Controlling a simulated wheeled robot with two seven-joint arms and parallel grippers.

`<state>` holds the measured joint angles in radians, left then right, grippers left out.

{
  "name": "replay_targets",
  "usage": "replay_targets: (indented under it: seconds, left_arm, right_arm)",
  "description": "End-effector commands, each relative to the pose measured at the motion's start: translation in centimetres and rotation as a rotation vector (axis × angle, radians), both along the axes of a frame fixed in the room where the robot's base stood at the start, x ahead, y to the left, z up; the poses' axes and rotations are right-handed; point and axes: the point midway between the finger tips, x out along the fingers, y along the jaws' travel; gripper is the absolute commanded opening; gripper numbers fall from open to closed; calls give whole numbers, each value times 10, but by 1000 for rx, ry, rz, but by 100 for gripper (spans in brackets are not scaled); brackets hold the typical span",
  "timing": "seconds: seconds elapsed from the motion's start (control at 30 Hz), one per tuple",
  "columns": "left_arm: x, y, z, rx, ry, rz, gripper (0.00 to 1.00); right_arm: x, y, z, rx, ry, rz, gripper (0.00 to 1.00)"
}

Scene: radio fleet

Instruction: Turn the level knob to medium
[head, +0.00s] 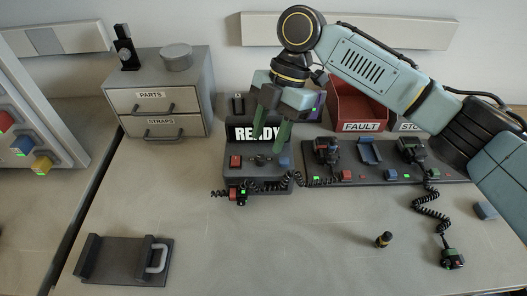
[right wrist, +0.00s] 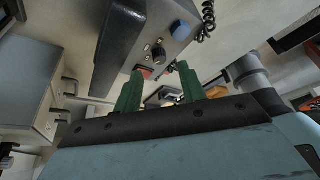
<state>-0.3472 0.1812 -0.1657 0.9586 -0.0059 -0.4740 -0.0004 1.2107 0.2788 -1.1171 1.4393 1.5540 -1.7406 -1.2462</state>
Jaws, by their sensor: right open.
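The level knob (head: 262,159) is a small black dial on the sloped front of a dark console (head: 240,182) whose screen reads READY. It sits between a red button (head: 235,162) and a blue button (head: 284,162). My right gripper (head: 270,138) is open and empty, its green fingers pointing down above the knob, in front of the screen. In the right wrist view the knob (right wrist: 158,52) shows near the gap between the fingertips (right wrist: 160,70); I see no contact. The knob's setting is too small to read. My left gripper is out of view.
A charging rack (head: 345,176) with radios stands to the right, a red FAULT bin (head: 358,105) behind it. A coiled-cord handset (head: 239,194) lies before the console. A drawer cabinet (head: 160,90) stands left. The front middle table is mostly clear.

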Motion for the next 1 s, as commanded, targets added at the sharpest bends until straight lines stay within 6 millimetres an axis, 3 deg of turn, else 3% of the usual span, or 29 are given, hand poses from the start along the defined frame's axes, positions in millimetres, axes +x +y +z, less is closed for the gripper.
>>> replay_targets:
  seconds: [0.03, 0.2, 0.63, 0.93, 1.0]
  left_arm:
    - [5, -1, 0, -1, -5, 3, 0]
    - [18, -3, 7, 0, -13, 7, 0]
    - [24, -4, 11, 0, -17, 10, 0]
    - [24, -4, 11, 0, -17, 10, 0]
    - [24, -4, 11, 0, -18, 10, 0]
  right_arm:
    - [-3, 2, -11, -2, 2, 1, 41]
    - [-9, 9, -31, -1, 0, 1, 41]
    - [-12, 12, -40, 0, -2, 1, 41]
    - [-12, 12, -40, -1, -1, 0, 3]
    - [-12, 12, -39, -1, -1, 0, 0]
